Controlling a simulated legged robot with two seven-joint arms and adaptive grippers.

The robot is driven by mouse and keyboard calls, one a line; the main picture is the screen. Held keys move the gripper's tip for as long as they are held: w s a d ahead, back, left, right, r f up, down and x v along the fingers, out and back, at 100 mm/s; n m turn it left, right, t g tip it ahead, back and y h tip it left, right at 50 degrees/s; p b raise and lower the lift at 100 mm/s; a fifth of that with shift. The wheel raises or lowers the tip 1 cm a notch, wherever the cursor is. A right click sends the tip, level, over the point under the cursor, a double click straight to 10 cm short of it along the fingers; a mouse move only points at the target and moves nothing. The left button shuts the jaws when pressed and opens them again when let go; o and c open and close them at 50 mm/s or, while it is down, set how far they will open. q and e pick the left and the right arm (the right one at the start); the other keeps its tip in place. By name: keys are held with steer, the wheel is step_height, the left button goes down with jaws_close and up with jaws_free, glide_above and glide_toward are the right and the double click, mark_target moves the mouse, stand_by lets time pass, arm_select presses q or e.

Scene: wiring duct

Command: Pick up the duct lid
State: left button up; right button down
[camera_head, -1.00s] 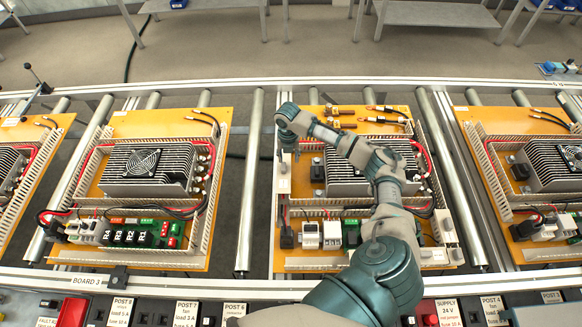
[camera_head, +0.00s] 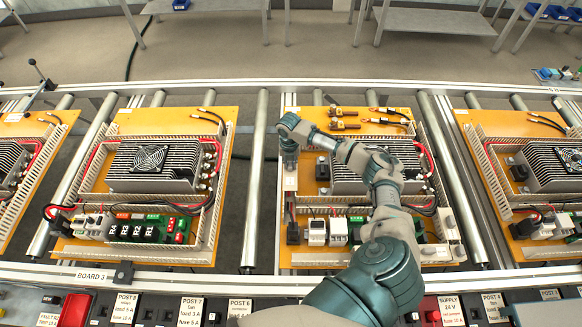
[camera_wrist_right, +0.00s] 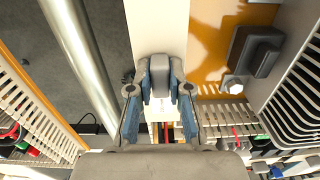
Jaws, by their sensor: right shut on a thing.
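The duct lid is a white flat strip (camera_wrist_right: 158,25) in the right wrist view, with a grey raised grip (camera_wrist_right: 160,75) on it. My right gripper (camera_wrist_right: 160,90) has its blue-padded fingers on either side of this grip and is shut on it. In the head view the right gripper (camera_head: 289,155) points down at the left edge of the middle board, over the slotted duct. A pale part of the lid (camera_head: 290,180) shows just below it; the arm hides some of the board. I cannot tell whether the lid touches the duct. My left gripper is not in view.
The middle board (camera_head: 350,112) carries a finned heat-sink unit (camera_head: 350,180), wires and terminals close right of the gripper. A metal roller (camera_head: 255,185) runs to its left. Similar boards lie left (camera_head: 228,120) and right (camera_head: 470,118). A front rail carries labels.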

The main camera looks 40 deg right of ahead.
mark_target(290, 163)
steer(key=shift+s+a+r, duration=0.1)
steer(key=shift+a, duration=0.55)
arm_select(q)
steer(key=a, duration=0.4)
arm_select(e)
steer(key=shift+r, duration=0.1)
steer(key=shift+d, duration=0.15)
steer(key=shift+d+r, duration=0.5)
steer(key=shift+d, duration=0.2)
steer(key=shift+a+r, duration=0.15)
steer(key=shift+r, duration=0.45)
steer(key=shift+a+r, duration=0.15)
steer(key=shift+r, duration=0.4)
steer(key=shift+s+a+r, duration=0.6)
steer(key=shift+a+r, duration=0.1)
steer(key=shift+a, duration=7.2)
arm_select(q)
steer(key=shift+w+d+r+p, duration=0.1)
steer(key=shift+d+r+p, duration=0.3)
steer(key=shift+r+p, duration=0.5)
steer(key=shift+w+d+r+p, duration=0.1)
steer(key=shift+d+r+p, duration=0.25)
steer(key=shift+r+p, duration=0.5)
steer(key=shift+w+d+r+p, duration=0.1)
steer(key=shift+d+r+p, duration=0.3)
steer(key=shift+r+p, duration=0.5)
arm_select(e)
steer(key=shift+r, duration=2.15)
